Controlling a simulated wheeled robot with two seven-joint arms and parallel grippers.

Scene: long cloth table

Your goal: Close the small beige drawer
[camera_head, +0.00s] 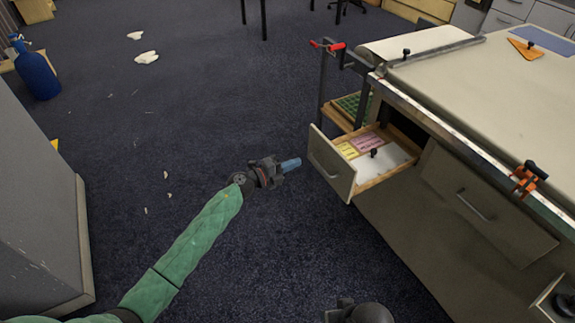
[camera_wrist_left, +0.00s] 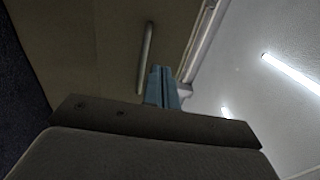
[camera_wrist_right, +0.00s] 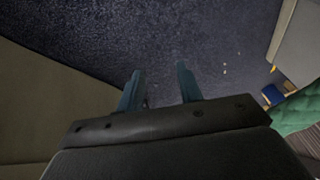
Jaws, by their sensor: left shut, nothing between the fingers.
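The small beige drawer (camera_head: 331,165) stands pulled out of the long table's side in the head view. Its open top shows yellow and pink notes, white paper and a small black-knobbed object. My left gripper (camera_head: 291,164) is shut and empty, a little to the left of the drawer front and apart from it in the head view. In the left wrist view, my left gripper's closed blue fingers (camera_wrist_left: 162,72) point towards a beige panel (camera_wrist_left: 115,45) with a vertical bar handle (camera_wrist_left: 147,55). My right gripper (camera_wrist_right: 160,78) is open and empty above the dark floor.
The long table (camera_head: 480,90) fills the right side, with another drawer front (camera_head: 490,210) below its edge. An orange clamp (camera_head: 527,178) grips that edge. A cart (camera_head: 345,75) stands behind the open drawer.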

